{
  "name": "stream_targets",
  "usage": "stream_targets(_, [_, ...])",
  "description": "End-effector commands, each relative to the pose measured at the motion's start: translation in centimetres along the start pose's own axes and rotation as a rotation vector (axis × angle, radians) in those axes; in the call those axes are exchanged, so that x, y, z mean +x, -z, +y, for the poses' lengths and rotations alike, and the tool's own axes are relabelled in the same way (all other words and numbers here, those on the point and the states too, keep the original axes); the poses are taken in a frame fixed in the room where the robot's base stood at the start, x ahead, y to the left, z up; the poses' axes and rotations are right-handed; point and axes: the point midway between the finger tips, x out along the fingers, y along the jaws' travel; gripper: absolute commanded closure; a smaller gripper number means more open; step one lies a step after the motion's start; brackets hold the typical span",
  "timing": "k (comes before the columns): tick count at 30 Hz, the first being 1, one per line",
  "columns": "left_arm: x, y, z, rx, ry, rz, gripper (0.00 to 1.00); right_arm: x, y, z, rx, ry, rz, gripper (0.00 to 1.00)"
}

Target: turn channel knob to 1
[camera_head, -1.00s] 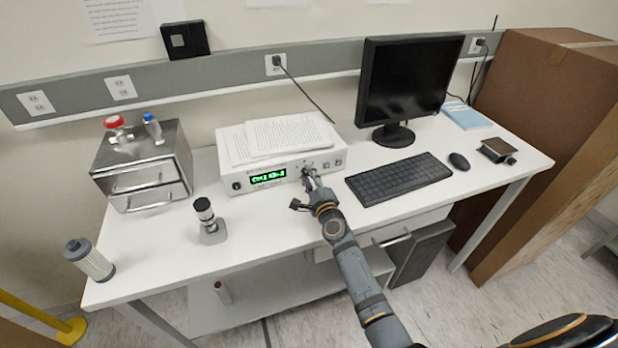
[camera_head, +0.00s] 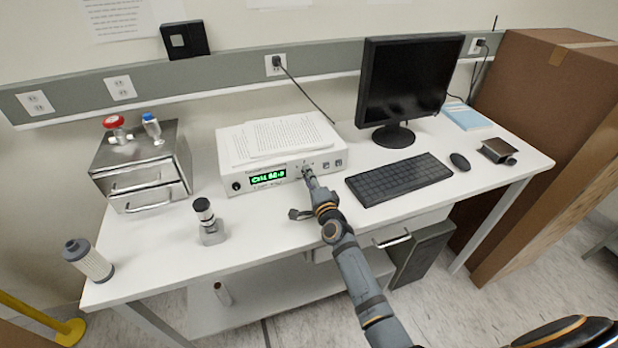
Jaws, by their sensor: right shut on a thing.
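The white controller box (camera_head: 232,184) stands on the desk with papers on top. Its green lit display (camera_head: 267,174) seems to start with "Ch1"; the rest is too small to read surely. The channel knob (camera_head: 306,169) is on the front panel, right of the display, mostly hidden by my gripper. My right gripper (camera_head: 308,177) reaches up from the front and is shut on the knob. The knob's pointer direction cannot be seen. My left gripper is not in view.
A keyboard (camera_head: 400,180) lies right of the box, with a monitor (camera_head: 405,85) behind it.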

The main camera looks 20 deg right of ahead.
Motion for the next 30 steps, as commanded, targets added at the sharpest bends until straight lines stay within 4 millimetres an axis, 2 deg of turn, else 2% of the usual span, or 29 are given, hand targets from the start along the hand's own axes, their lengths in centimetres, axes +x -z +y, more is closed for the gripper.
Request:
stream_targets(8, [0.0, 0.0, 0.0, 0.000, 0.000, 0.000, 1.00, 0.0, 0.0, 0.1, -0.002, -0.003, -0.001, 1.00])
stream_targets(9, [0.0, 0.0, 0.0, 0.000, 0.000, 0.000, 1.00, 0.0, 0.0, 0.1, -0.002, -0.003, -0.001, 0.70])
stream_targets(14, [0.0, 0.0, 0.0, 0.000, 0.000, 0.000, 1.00, 0.0, 0.0, 0.1, -0.001, -0.002, -0.001, 0.50])
stream_targets(24, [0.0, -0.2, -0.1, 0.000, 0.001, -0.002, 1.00, -0.4, 0.0, 0.1, -0.002, -0.001, 0.000, 0.50])
stream_targets(26, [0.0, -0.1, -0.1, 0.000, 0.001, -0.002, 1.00, -1.2, 0.0, 0.1, -0.002, -0.002, -0.001, 0.50])
stream_targets(30, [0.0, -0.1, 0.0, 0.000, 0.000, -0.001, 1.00, -4.4, 0.0, 0.2, -0.001, -0.004, 0.000, 0.50])
